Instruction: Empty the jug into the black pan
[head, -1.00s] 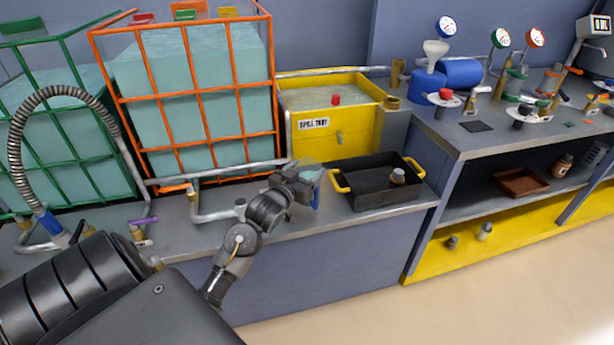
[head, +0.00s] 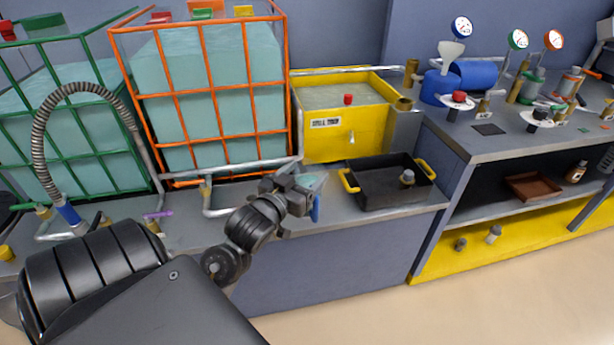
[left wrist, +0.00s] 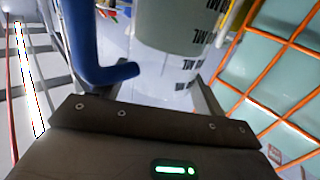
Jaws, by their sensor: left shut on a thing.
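The jug (head: 312,180) is a pale, see-through vessel with a blue handle, small in the head view. My left gripper (head: 300,190) is shut on it and holds it just left of the black pan. In the left wrist view the jug (left wrist: 178,35) fills the top middle, with dark ML markings and its blue handle (left wrist: 88,45) at left. A grey-green part of it may be liquid; I cannot tell the level. The black pan (head: 385,197) has yellow handles and sits on the grey bench, with a small pale-capped thing (head: 407,177) in it. My right gripper is not in view.
A yellow spill tray (head: 335,142) stands behind the pan. An orange-caged tank (head: 215,100) and a green-caged tank (head: 90,130) stand to the left. A grey pipe (head: 230,172) runs along the bench behind my left gripper. A higher bench (head: 500,142) with gauges is at right.

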